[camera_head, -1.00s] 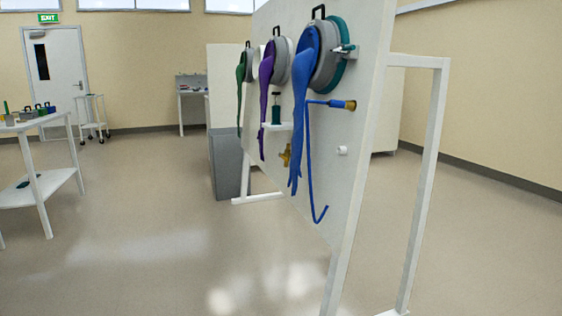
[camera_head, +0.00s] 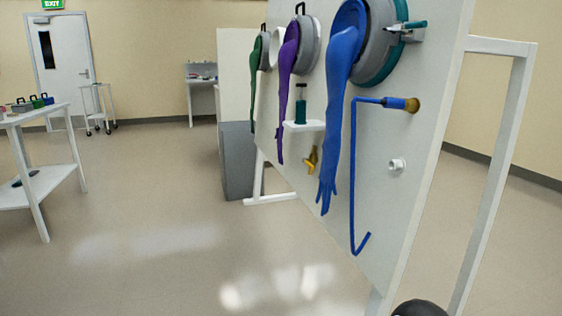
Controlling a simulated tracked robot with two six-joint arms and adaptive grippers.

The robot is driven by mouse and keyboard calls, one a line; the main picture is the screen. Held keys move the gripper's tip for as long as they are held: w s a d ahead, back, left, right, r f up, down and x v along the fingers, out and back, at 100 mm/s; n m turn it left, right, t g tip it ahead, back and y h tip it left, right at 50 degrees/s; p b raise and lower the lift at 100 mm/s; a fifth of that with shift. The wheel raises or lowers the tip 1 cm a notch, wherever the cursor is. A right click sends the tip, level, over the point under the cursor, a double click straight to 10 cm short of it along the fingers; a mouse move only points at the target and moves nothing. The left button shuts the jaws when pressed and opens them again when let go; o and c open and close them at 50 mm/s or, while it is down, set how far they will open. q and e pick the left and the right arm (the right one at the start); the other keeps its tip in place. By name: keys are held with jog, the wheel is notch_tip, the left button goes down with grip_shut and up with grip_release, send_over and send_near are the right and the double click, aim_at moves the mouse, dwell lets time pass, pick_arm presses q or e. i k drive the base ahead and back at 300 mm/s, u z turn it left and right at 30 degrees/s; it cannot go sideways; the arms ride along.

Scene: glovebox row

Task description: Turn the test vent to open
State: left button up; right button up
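A small brass-yellow valve-like fitting (camera_head: 312,160) sits low on the white upright panel (camera_head: 395,215). A short white round fitting (camera_head: 397,165) sticks out farther right. A thin blue tube (camera_head: 353,190) hangs from a blue stub with a brass end (camera_head: 402,104) and hooks at the bottom. No label shows, so I cannot tell which fitting is the test vent or how it is set. Neither gripper is in view. A dark rounded shape at the bottom edge is too cut off to identify.
Blue (camera_head: 340,95), purple (camera_head: 285,80) and green (camera_head: 254,85) gloves hang from round ports on the panel. A small shelf (camera_head: 304,126) holds a dark green pump-like bottle (camera_head: 300,108). A white table (camera_head: 35,116) stands left. The floor between is clear.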

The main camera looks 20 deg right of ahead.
aim_at(304, 160)
jog(key=z, duration=0.15)
jog(key=i, duration=0.85)
jog(key=z, duration=0.65)
